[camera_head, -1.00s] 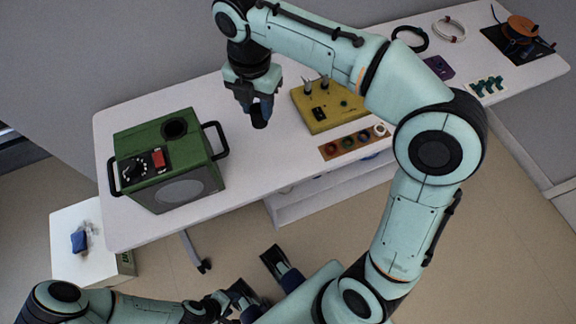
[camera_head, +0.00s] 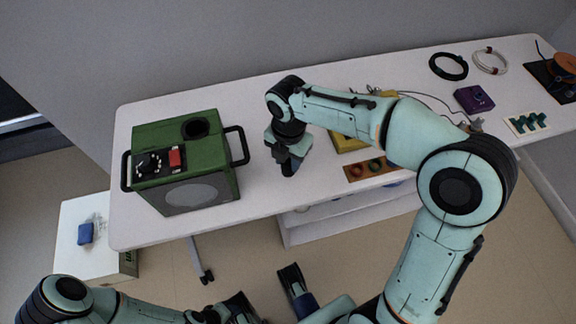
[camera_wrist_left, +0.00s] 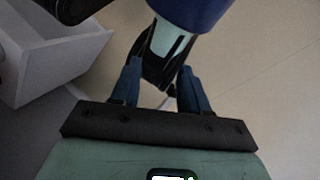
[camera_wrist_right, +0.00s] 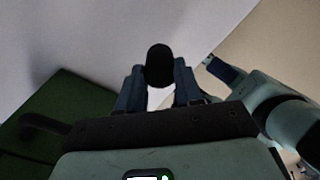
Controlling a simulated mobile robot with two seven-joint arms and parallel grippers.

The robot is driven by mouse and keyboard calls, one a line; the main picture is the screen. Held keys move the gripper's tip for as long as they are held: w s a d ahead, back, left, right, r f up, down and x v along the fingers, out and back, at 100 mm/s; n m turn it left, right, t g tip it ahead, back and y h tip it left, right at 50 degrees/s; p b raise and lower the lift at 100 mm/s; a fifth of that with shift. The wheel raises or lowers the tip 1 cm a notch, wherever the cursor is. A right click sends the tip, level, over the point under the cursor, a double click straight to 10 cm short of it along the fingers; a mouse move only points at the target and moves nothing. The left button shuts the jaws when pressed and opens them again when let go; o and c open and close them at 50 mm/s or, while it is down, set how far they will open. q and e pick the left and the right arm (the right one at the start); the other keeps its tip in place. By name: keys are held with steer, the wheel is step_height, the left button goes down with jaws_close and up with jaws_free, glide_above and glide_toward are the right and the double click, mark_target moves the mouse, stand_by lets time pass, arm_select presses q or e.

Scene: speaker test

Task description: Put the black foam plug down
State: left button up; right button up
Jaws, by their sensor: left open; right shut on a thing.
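The black foam plug (camera_wrist_right: 159,65) is held between the fingers of my right gripper (camera_wrist_right: 158,88), which is shut on it. In the head view my right gripper (camera_head: 288,168) points down over the white table (camera_head: 262,195), just right of the green speaker box (camera_head: 150,130). Whether the plug touches the table I cannot tell. My left gripper (camera_head: 262,286) is open at the bottom of the head view, in front of the table. Its fingers also show in the left wrist view (camera_wrist_left: 160,85). A dark round opening (camera_head: 195,128) is in the box top.
A yellow block (camera_head: 345,142) and a brown strip with rings (camera_head: 368,169) lie right of my right gripper. Black and white coils (camera_head: 448,66), a purple box (camera_head: 473,99) and a green part (camera_head: 528,122) lie farther right. A low white stand (camera_head: 80,262) is at left.

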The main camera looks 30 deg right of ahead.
mark_target(288, 161)
arm_select(q)
steer(key=shift+w+a+f+b, duration=0.3)
steer(key=shift+w+f+b, duration=0.15)
steer(key=shift+w+f, duration=0.2)
arm_select(e)
steer(key=shift+f, duration=1.8)
steer(key=shift+f, duration=0.15)
steer(key=o, duration=1)
arm_select(q)
steer(key=shift+w, duration=0.1)
arm_select(e)
step_height(288, 161, up, 12)
steer(key=p, duration=0.3)
steer(key=shift+r, duration=0.2)
arm_select(q)
steer(key=s+r, duration=0.2)
steer(key=r, duration=0.1)
steer(key=shift+s+d+r, duration=0.15)
steer(key=shift+s+d, duration=0.15)
steer(key=shift+d, duration=0.05)
arm_select(e)
steer(key=shift+s+f, duration=0.1)
